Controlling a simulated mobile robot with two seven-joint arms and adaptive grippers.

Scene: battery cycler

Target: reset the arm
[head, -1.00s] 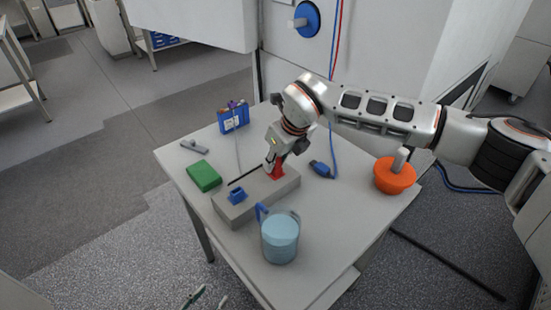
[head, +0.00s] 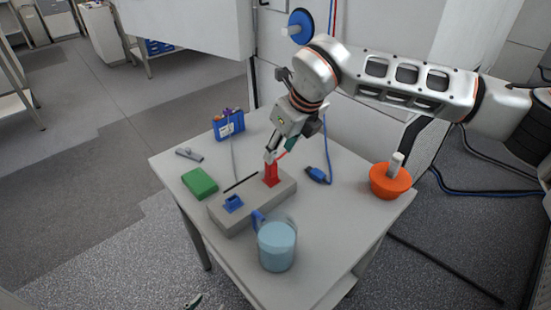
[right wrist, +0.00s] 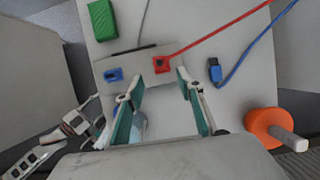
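My right gripper (head: 281,149) hangs above the table, just above the red plug (head: 271,172). In the right wrist view its green-padded fingers (right wrist: 165,105) are spread with nothing between them. The red plug stands upright in the grey block (head: 238,210), apart from the fingers, and a red cable runs from it in the right wrist view (right wrist: 161,64). A blue connector (head: 233,203) sits at the block's other end. Of my left gripper, a green-padded fingertip (head: 194,301) shows at the bottom edge of the head view, low beside the table; most of it is hidden.
The table (head: 310,215) also holds a blue jug (head: 277,246), green block (head: 199,182), blue battery pack (head: 228,126), grey piece (head: 189,154), blue cable plug (head: 318,175) and orange base with a grey peg (head: 389,182). The cycler cabinet (head: 365,135) stands behind.

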